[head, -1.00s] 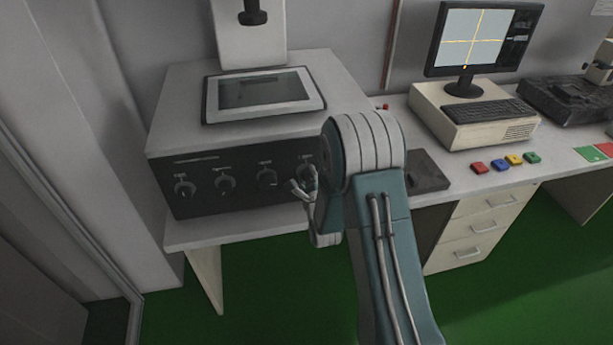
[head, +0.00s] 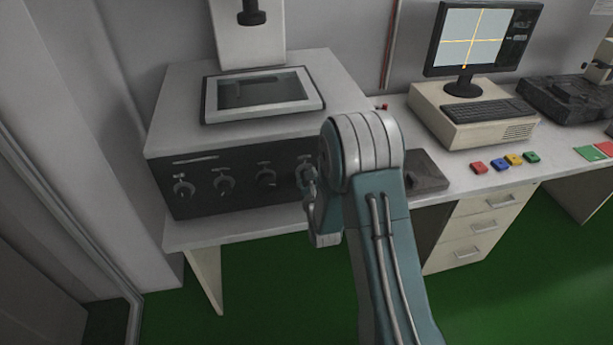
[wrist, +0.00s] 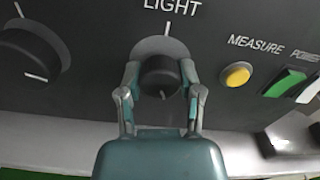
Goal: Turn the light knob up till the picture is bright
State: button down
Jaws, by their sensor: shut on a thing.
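The black LIGHT knob (wrist: 161,76) sits on the dark front panel in the wrist view, under its white label. A white line on the knob points down, and a white tick stands above it. My gripper (wrist: 161,92) has a finger on each side of the knob and is shut on it. In the head view my gripper (head: 310,182) is at the right end of the panel and mostly hides that knob. The monitor (head: 459,26) shows a pale grey picture with a yellow cross.
In the wrist view a yellow MEASURE button (wrist: 237,75) and a green POWER switch (wrist: 283,82) lie right of the knob, and another knob (wrist: 30,52) lies left.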

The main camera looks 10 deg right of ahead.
jog(key=shift+s+f, duration=0.15)
jog(key=shift+f, duration=0.25)
jog(key=shift+c, duration=1.3)
grip_release()
jog(key=shift+r, duration=0.25)
jog(key=s, duration=1.1)
jog(key=shift+s, duration=0.35)
jog(key=shift+a, duration=0.1)
